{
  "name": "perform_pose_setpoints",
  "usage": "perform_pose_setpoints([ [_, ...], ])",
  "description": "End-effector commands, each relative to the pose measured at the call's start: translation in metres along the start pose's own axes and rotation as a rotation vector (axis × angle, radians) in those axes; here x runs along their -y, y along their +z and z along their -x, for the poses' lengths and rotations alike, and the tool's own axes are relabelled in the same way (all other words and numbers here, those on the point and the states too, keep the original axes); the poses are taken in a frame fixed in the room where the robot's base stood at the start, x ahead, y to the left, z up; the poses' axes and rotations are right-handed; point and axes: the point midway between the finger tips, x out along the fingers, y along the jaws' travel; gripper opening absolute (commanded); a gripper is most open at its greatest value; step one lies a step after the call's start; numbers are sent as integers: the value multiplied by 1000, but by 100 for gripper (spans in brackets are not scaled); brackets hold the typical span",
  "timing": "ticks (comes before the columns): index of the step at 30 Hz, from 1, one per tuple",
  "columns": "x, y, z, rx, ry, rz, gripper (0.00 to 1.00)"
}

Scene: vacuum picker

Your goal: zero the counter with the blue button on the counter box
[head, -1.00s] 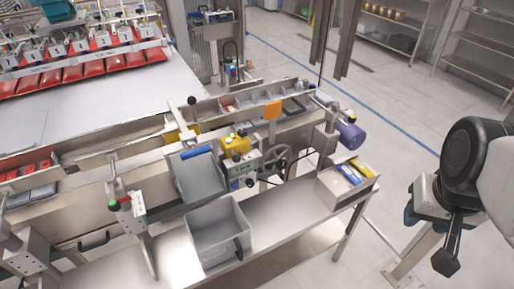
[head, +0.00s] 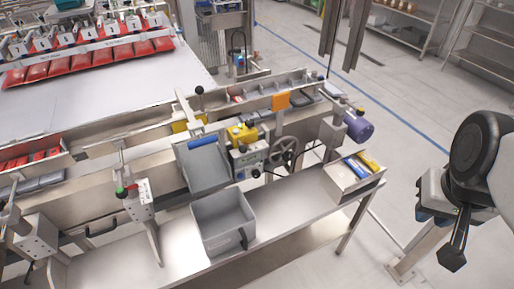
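A small pale box (head: 249,162) with a dial or small controls on its front sits below a yellow unit (head: 242,133) in the middle of the machine, left of a handwheel. It seems to be the counter box. A blue button on it is too small to make out. My gripper (head: 454,250) hangs at the far right, well away from the box, over the floor beyond the table's right end. A dark finger points down, and nothing is seen held in it. Whether it is open or shut does not show.
A grey bin (head: 212,239) stands on the steel table (head: 290,214) in front of the machine. A tray with blue and yellow packs (head: 354,168) is at the table's right end. The handwheel (head: 284,151) and a purple motor (head: 357,127) stick out. Open floor separates table and arm.

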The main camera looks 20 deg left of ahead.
Motion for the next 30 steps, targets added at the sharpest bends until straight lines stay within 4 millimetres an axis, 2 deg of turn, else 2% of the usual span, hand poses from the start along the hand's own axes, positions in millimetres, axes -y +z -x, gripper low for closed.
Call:
perform_pose_setpoints([
  [1,0,0,0,0,0,0,15],
  [4,0,0,0,0,0,0,0],
  [30,0,0,0,0,0,0,0],
])
